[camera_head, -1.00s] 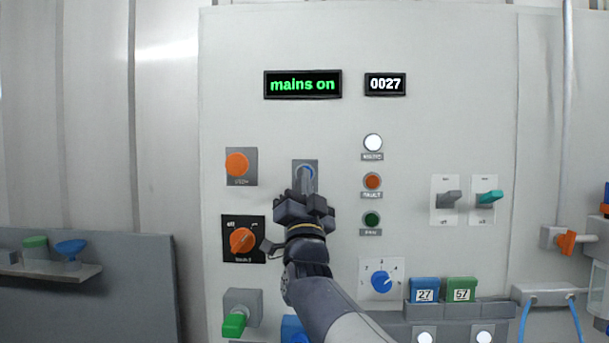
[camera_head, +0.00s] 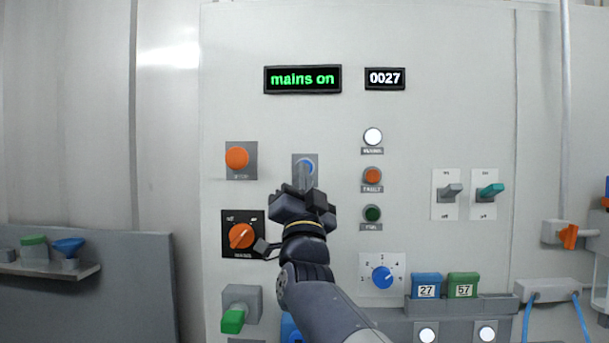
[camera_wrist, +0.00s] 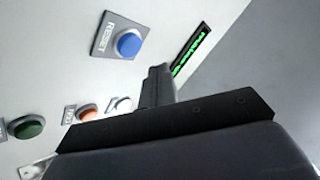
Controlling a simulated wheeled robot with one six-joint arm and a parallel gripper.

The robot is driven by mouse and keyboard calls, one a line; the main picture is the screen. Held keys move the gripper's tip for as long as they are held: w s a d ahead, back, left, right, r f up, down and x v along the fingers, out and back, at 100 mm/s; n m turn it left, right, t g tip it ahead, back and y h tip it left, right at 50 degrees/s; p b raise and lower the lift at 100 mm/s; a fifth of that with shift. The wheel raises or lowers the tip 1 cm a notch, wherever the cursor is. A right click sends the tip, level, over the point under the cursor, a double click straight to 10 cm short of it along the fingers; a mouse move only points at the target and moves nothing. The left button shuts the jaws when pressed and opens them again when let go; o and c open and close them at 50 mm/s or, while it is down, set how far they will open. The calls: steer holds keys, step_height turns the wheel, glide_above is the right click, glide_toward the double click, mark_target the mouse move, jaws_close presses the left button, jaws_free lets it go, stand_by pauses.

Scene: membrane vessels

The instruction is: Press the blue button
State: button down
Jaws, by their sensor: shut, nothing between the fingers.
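The blue button (camera_head: 310,165) sits on a grey plate on the upright panel, partly hidden behind my fingers in the head view. In the wrist view the blue button (camera_wrist: 129,43) shows whole, standing out from a plate marked RESET. My gripper (camera_head: 303,178) is shut and empty, its fingers pointing at the panel just in front of the plate. In the wrist view the fingertips (camera_wrist: 158,72) are to the right of and below the button, with no contact visible. The exact gap to the panel cannot be told.
An orange button (camera_head: 237,158) and an orange rotary switch (camera_head: 242,236) are to the left. Three lamps, the white one (camera_head: 373,137) at the top, are to the right. A display (camera_head: 303,79) above reads "mains on". A blue dial (camera_head: 382,278) is lower right.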

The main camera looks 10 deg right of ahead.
steer(key=shift+s+a+b, duration=0.2)
steer(key=shift+s, duration=0.4)
steer(key=shift+s+a+b, duration=0.15)
steer(key=shift+s+b, duration=0.05)
steer(key=shift+s, duration=0.4)
steer(key=shift+w, duration=0.15)
steer(key=shift+s+a+p, duration=0.2)
steer(key=shift+s+p, duration=0.2)
steer(key=shift+s, duration=0.25)
steer(key=shift+s+a+p, duration=0.2)
steer(key=shift+s+p, duration=0.2)
steer(key=shift+s, duration=0.3)
steer(key=shift+s+a+p, duration=0.2)
steer(key=shift+s+p, duration=0.2)
steer(key=shift+s, duration=0.25)
